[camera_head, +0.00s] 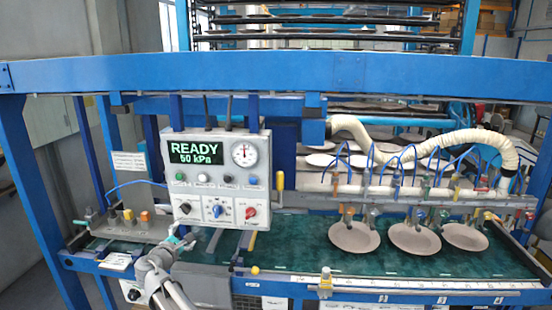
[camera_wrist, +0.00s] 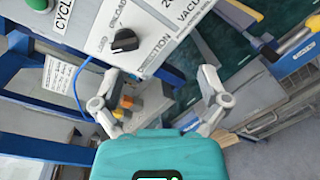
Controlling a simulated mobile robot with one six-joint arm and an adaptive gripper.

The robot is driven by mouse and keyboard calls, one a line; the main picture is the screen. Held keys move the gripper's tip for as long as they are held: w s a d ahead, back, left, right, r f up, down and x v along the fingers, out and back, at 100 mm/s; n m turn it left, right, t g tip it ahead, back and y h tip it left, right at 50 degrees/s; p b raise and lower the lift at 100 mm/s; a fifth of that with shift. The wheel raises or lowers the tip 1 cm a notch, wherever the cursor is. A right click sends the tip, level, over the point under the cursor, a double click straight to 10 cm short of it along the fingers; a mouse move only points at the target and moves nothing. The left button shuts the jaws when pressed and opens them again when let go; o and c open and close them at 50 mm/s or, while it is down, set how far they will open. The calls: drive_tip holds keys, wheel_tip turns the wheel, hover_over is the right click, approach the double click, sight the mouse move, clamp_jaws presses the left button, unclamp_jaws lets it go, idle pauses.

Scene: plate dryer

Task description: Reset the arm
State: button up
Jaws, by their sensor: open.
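My gripper (camera_head: 178,241) is in front of the lower left of the grey control box (camera_head: 262,160). In the wrist view my gripper (camera_wrist: 159,76) has its two fingers spread apart with nothing between them. The control box has a green display reading READY 50 kPa, a round gauge, a row of small buttons and several knobs. In the wrist view a black knob (camera_wrist: 124,40) on the box lies beyond the fingers. I cannot tell whether the gripper touches the box.
Three round plates (camera_head: 355,237) lie on the green belt (camera_head: 300,232) at the right, under suction cups. A blue beam (camera_head: 300,72) crosses above. A blue front rail (camera_head: 420,292) runs along the belt. Small coloured knobs (camera_head: 129,216) stand left of my gripper.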

drive_tip(key=s+d+f+m+g+h, duration=0.1)
drive_tip(key=d+f+m+g, duration=0.25)
drive_tip(key=d, duration=0.75)
drive_tip(key=s+d+f+m+g+h, duration=0.1)
drive_tip(key=d+f+m+g, duration=0.3)
drive_tip(key=d, duration=0.6)
drive_tip(key=s+d+f+m+g+h, duration=0.1)
drive_tip(key=d+f+m+g+h, duration=0.15)
drive_tip(key=d+m, duration=0.6)
drive_tip(key=s+d+f+m+g+y, duration=0.3)
drive_tip(key=s+d+m, duration=0.1)
drive_tip(key=s+d, duration=0.4)
drive_tip(key=s+d+f+m+g+y, duration=0.4)
drive_tip(key=s+d, duration=0.5)
drive_tip(key=d, duration=0.1)
drive_tip(key=shift+d, duration=0.35)
